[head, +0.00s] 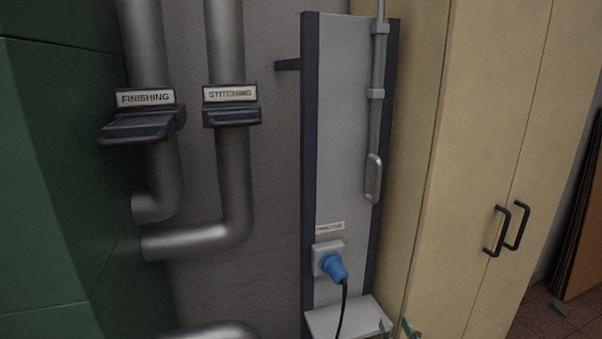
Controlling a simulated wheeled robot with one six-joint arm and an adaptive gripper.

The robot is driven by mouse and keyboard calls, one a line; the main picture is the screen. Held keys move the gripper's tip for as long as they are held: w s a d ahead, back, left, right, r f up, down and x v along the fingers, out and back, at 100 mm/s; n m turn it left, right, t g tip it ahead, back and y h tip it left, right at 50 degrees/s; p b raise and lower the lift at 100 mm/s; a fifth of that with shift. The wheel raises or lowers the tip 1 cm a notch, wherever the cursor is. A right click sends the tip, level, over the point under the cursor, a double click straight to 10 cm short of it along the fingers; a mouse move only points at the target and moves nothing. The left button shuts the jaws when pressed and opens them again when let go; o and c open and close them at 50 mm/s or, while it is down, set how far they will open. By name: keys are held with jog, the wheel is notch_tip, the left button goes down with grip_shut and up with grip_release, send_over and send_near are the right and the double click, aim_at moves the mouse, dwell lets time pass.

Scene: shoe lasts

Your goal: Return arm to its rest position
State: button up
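Only the tips of my gripper (398,328) show, at the bottom edge of the head view, right of the small ledge. The two greenish tips stand apart with a gap between them, and nothing is seen held there. The rest of my gripper and my arm are below the picture, so the arm's pose is hidden.
A grey panel (343,120) carries a lever rod (373,175) and a blue plug (333,267) with a black cable, above a pale ledge (345,318). Left are pipes with FINISHING (146,98) and STITCHING (230,94) gates. A cream cabinet (480,130) stands close right.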

jog(key=s+f+g, duration=0.1)
jog(key=s+f, duration=0.6)
jog(key=s, duration=0.4)
jog(key=s+f, duration=0.8)
jog(key=s, duration=0.4)
jog(key=s+a+r+g, duration=0.1)
jog(key=s+r, duration=0.1)
jog(key=s, duration=1.9)
jog(key=shift+s+h, duration=0.35)
jog(key=shift+h, duration=0.05)
jog(key=shift+r, duration=0.1)
